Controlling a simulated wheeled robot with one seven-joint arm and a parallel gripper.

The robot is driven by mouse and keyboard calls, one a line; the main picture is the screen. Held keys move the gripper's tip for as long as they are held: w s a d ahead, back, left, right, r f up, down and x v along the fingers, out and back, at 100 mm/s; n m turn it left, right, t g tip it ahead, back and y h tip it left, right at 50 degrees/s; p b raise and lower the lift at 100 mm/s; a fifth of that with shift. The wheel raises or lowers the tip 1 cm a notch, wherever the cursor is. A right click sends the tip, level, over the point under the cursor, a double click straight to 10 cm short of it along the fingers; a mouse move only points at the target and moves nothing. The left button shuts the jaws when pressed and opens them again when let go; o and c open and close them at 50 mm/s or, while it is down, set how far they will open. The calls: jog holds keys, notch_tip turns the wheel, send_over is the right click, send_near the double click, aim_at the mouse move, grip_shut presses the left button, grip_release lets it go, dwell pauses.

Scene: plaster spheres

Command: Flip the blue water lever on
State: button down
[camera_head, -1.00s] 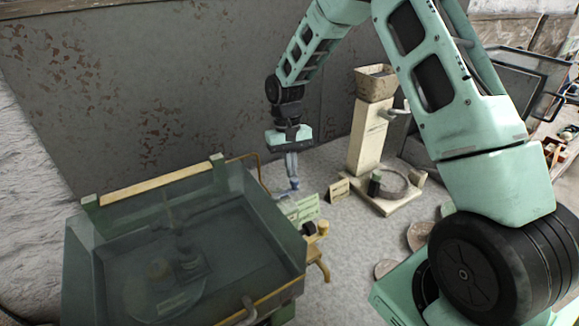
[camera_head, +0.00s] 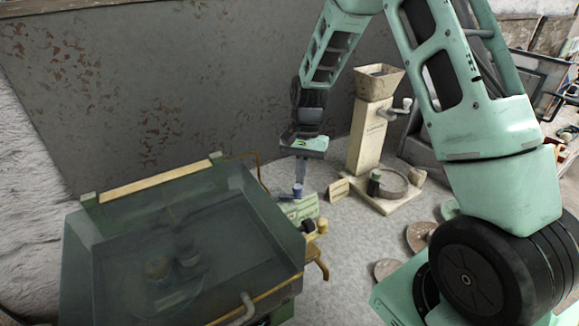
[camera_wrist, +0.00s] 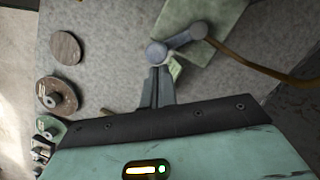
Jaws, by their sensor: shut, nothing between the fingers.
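The blue-grey water lever (camera_wrist: 181,41) shows near the top of the wrist view, with a round knob at its left end and a pivot at its right. In the head view its knob (camera_head: 297,190) stands by the right side of the dark basin, in front of a pale green card. My gripper (camera_wrist: 157,72) is shut and empty. Its fingertips are right at the knob in the wrist view, touching it or very close; I cannot tell which. In the head view my gripper (camera_head: 301,182) points down at the knob and partly hides the lever.
The clear-walled basin (camera_head: 285,235) fills the lower left, with a brown pipe (camera_head: 259,170) at its back corner. A cream stand with a hopper (camera_head: 368,140) is right of my gripper. Round discs (camera_head: 420,236) lie on the grey surface. A rusty wall (camera_head: 150,90) stands behind.

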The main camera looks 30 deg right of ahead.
jog(key=shift+s+a+m+t+y+p, duration=0.1)
jog(key=shift+s+a+m+t, duration=0.5)
jog(key=shift+m, duration=1.1)
jog(key=shift+s+a+m+t+y+p, duration=0.1)
jog(key=shift+s+a+m+t+p, duration=0.1)
jog(key=shift+s+a+m, duration=1.1)
jog(key=shift+s+a+m+t+y+p, duration=0.1)
jog(key=shift+s+m+t, duration=0.4)
jog(key=shift+m, duration=1.6)
send_near(299, 190)
jog(key=shift+s+d+r, duration=1.1)
jog(key=shift+d+r, duration=0.05)
jog(key=shift+d, duration=0.1)
